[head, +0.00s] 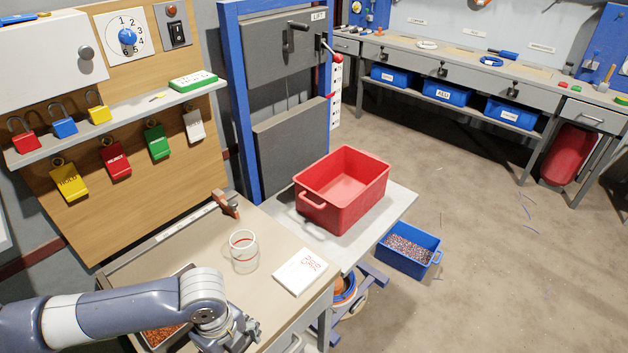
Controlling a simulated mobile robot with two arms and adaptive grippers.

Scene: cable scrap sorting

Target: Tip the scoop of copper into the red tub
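The red tub (325,214) stands upright on a light grey surface beyond the wooden worktop; its visible inside looks empty. A shallow metal container with copper-coloured bits (160,337) lies at the worktop's near left, largely hidden under my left arm. I cannot tell whether it is the scoop or a tray. My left gripper (240,330) is right of this container, near the worktop's front edge, and well short of the tub. Its fingers are too dark and hidden to tell whether they are open or hold anything. My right gripper is not in view.
A clear jar (243,254) and a white card with red lettering (300,271) sit between my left gripper and the tub. A brown-handled tool (227,205) lies at the worktop's back. A blue bin of granules (425,265) stands on the floor right of the tub.

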